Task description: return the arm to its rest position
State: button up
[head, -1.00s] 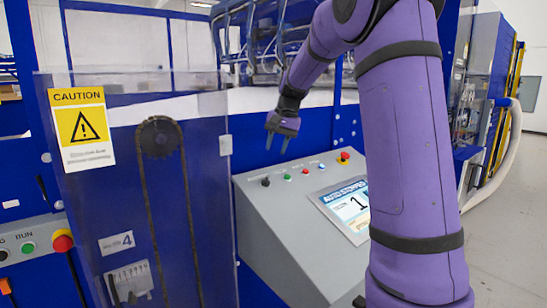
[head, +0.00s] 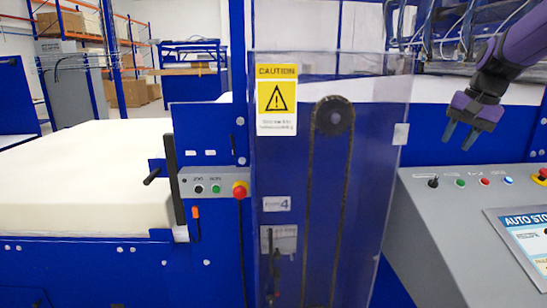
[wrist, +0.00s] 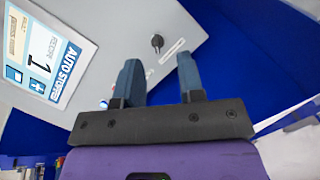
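My gripper (head: 460,136) hangs at the end of my purple arm (head: 515,45) at the upper right of the head view. Its two fingers point down and stand apart, with nothing between them. It is above the sloped grey control panel (head: 440,220) and appears clear of it. In the wrist view my gripper (wrist: 156,80) shows two separate dark fingers, with the panel behind them. The panel's screen (wrist: 45,50) reads AUTO STOPPED with a 1. A black selector knob (wrist: 157,42) lies beyond the fingertips.
A clear guard (head: 385,180) with a caution sign (head: 276,100) covers a chain drive left of the panel. A small button box (head: 212,188) with a red emergency stop (head: 240,190) is beside it. A white foam block (head: 80,185) lies at left. Shelves with boxes stand behind.

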jog(key=s+a+f+n+t+h, duration=0.1)
jog(key=s+a+n, duration=0.2)
jog(key=s, duration=1)
jog(key=s+a+f+n+t, duration=0.1)
jog(key=s+a+n, duration=0.3)
jog(key=s+a, duration=0.6)
jog(key=s+f, duration=0.1)
jog(key=s, duration=0.3)
jog(key=shift+t+h, duration=0.4)
jog(key=shift+f, duration=0.1)
